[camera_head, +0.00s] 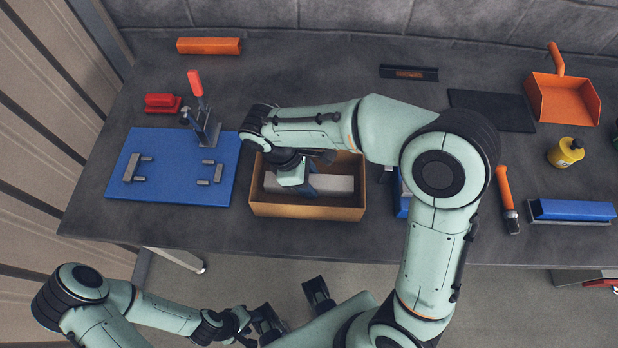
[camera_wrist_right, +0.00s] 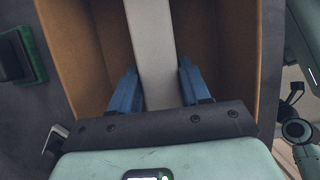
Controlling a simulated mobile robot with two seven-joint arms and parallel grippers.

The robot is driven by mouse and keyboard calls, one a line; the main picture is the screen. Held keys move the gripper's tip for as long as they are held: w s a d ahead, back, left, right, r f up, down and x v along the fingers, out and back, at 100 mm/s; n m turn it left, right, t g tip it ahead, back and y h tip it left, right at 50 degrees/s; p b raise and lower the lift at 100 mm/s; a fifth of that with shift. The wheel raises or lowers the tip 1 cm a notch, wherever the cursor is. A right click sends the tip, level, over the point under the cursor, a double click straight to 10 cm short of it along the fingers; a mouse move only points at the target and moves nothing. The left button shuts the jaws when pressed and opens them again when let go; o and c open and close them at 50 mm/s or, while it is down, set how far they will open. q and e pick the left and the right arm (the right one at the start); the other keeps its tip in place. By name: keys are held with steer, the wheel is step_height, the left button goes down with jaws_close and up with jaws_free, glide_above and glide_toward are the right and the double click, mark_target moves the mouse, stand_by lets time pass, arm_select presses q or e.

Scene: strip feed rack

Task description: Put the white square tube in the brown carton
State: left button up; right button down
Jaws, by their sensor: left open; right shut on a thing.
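The brown carton (camera_head: 305,211) is an open box near the front edge of the bench. The white square tube (camera_head: 334,184) lies lengthwise inside the carton's walls; I cannot tell whether it touches the floor. My right gripper (camera_head: 300,188) reaches down into the carton and is shut on the tube. In the right wrist view the blue fingers (camera_wrist_right: 160,90) stand on either side of the tube (camera_wrist_right: 152,45), between the carton walls (camera_wrist_right: 88,50). My left gripper (camera_head: 262,323) is open and empty, low in front of the bench, away from the carton.
A blue board (camera_head: 165,185) with grey blocks and a red-handled clamp (camera_head: 201,115) are left of the carton. A blue piece (camera_head: 402,205) is close on its right. An orange-handled tool (camera_head: 507,198), yellow bottle (camera_head: 566,153) and orange dustpan (camera_head: 565,98) are further right.

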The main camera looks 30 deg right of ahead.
steer(key=shift+f, duration=0.1)
steer(key=c, duration=0.5)
jaws_free()
steer(key=p+v, duration=0.2)
steer(key=v, duration=1)
